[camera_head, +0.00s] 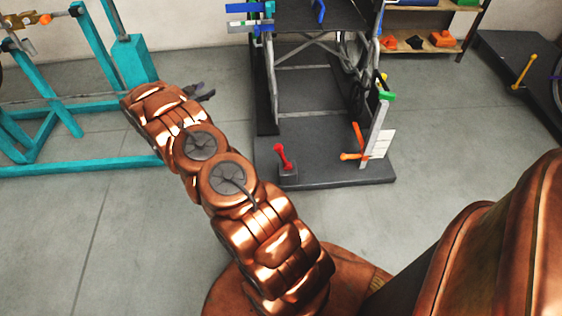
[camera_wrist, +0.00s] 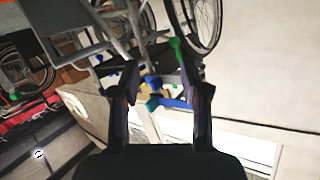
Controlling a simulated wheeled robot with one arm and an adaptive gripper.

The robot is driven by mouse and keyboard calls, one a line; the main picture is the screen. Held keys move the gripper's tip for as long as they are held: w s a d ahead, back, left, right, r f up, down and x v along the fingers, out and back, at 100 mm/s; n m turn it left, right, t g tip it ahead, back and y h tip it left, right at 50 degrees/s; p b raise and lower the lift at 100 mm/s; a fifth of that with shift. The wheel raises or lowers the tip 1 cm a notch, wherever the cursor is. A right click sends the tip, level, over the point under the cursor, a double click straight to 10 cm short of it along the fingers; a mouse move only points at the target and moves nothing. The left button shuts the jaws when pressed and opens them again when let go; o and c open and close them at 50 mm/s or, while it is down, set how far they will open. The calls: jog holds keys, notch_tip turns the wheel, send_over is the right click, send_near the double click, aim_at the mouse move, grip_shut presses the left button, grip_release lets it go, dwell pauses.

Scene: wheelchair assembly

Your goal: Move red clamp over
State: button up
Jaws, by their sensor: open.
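The red clamp (camera_head: 283,157) shows in the head view as an upright, slightly tilted red handle on a small dark block. It stands at the front left of the dark platform (camera_head: 340,172). My gripper (camera_head: 203,92) is to the left of the platform and further back, apart from the clamp and partly hidden by my arm. In the wrist view my gripper (camera_wrist: 160,88) is open, with nothing between its fingers. I cannot make out the red clamp in the wrist view.
An orange handle (camera_head: 353,152) and a green-tipped post (camera_head: 378,130) stand at the platform's right. A teal frame (camera_head: 90,165) is at the left. A wheelchair wheel (camera_wrist: 205,20) shows beyond my gripper. Grey floor is clear left of the platform.

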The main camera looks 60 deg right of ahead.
jog(key=s+d+f+m+g+b, duration=0.3)
jog(key=s+f+g+b, duration=0.3)
jog(key=s+f, duration=0.85)
jog(key=m+g+y+b, duration=0.1)
jog(key=m+g+b, duration=0.2)
jog(key=g, duration=0.4)
send_near(281, 155)
jog(key=d, duration=0.3)
jog(key=shift+s+a+f+b+x, duration=0.15)
jog(key=shift+b+x, duration=0.2)
jog(key=shift+x, duration=1)
jog(key=shift+s+a+f+b+x, duration=0.1)
jog(key=shift+b+x, duration=0.3)
jog(key=shift+x, duration=0.9)
jog(key=shift+s+a+f+b+x, duration=0.15)
jog(key=shift+b+x, duration=0.2)
jog(key=shift+x, duration=1)
jog(key=shift+d, duration=0.1)
jog(key=shift+c, duration=0.4)
grip_shut()
